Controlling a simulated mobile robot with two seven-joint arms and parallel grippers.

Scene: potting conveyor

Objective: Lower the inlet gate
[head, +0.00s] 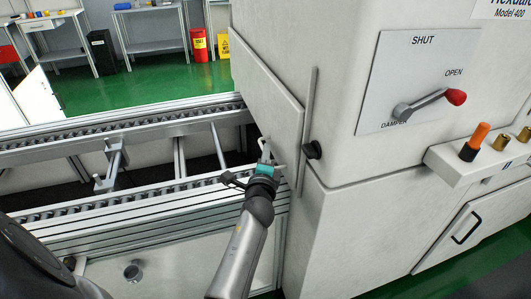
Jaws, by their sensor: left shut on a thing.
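The inlet gate (262,98) is a pale flat panel at the side of the large white machine, where the conveyor (190,184) meets it. The gate's lower edge reaches down close to the conveyor side rail. A small light handle shows at the gate's lower part. My left gripper (266,158) is at this handle and is shut on it; the fingers partly hide the handle. My right gripper is out of view.
A dark knob (312,150) sticks out beside an upright guide strip (308,120) right of my gripper. The damper lever (430,104) with a red tip is on the machine front.

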